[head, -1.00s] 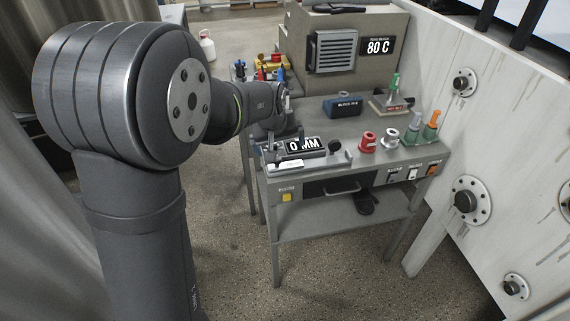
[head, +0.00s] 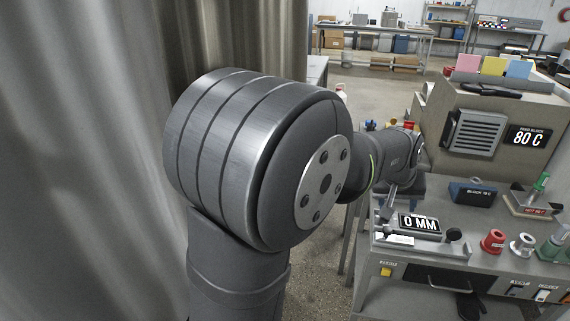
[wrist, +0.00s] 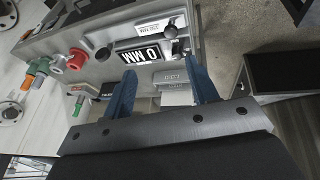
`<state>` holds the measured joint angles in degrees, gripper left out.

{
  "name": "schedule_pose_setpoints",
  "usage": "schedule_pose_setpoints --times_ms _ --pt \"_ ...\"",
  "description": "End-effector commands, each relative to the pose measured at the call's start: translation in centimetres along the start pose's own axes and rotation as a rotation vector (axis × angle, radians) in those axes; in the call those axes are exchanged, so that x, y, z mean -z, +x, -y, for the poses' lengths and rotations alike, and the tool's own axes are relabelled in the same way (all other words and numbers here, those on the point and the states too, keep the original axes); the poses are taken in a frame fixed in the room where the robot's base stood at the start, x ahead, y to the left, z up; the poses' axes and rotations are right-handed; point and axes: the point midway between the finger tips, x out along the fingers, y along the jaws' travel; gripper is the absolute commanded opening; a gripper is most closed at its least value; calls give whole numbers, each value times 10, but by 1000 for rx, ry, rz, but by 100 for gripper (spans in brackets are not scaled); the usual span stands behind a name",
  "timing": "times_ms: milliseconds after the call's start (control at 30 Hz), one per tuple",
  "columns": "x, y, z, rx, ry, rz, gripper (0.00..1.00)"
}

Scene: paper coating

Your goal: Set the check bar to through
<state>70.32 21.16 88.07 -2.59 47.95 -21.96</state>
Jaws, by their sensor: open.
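No part is legibly marked as the check bar. My gripper (wrist: 163,88) is open and empty, its blue fingers apart above the bench. The head view does not show the fingers clearly.

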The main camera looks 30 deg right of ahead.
Motion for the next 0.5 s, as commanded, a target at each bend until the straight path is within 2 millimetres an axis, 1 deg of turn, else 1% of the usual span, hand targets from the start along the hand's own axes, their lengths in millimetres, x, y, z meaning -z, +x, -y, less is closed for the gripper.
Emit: schedule_pose_setpoints --times_ms 33,133,167,200,233,267,367,500 --pt "0 0 0 0 0 0 43" --pt "-1 3 3 -1 -15 12 23" --pt "-2 5 5 -3 -29 22 18" --pt "-4 9 9 -5 -54 41 10" --pt "-6 13 12 -9 -80 61 4" --pt "-8 18 17 -13 -111 84 0" --pt "-20 38 36 -37 -259 191 0" --pt "-38 66 62 -100 -528 377 0"
